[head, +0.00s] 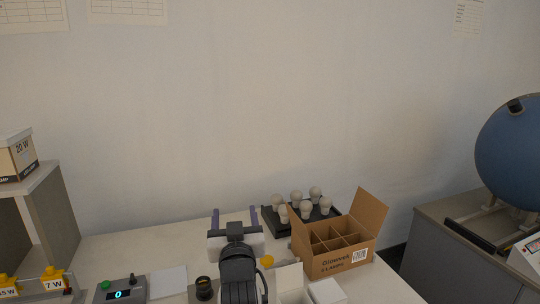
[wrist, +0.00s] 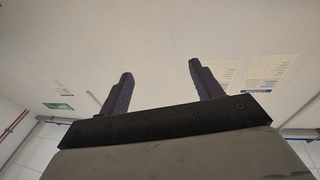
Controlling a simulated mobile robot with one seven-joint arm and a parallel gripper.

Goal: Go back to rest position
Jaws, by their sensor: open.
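My gripper (head: 234,219) is open and empty in the head view, raised over the back of the white table (head: 130,243), with its two purple-grey fingers pointing up and apart. In the wrist view the gripper (wrist: 158,88) also shows nothing between its fingers, only the pale wall behind them. My dark arm rises from the front of the table and hides part of the tabletop.
Several bulbs stand in a black tray (head: 268,220), right of my gripper. An open divided cardboard box (head: 340,262) stands before it. A control box (head: 120,295), dark cylinder (head: 204,288) and shelf (head: 48,205) are left. A blue sphere (head: 510,150) stands far right.

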